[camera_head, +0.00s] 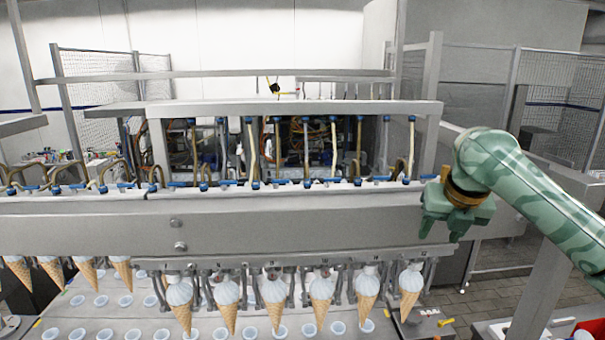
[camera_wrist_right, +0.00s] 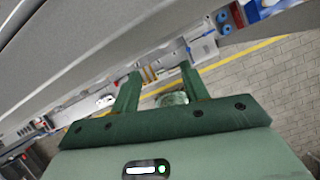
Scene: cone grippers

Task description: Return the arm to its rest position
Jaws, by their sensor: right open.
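My right arm, green with a camouflage pattern, comes in from the right in the head view. Its gripper (camera_head: 443,226) hangs in front of the right end of the steel beam, up and to the right of the rightmost cone. In the right wrist view the two green fingers (camera_wrist_right: 160,92) stand apart with nothing held between them. A small roundish pale thing shows beyond the fingers there, too blurred to name. My left gripper is not in view.
Several ice cream cones (camera_head: 274,293) hang under the steel beam (camera_head: 300,233), above a white plate with round holes. Hoses and blue fittings line the top of the beam. A grey post (camera_head: 545,290) stands at right below my arm. Brick floor (camera_head: 500,270) lies open beyond.

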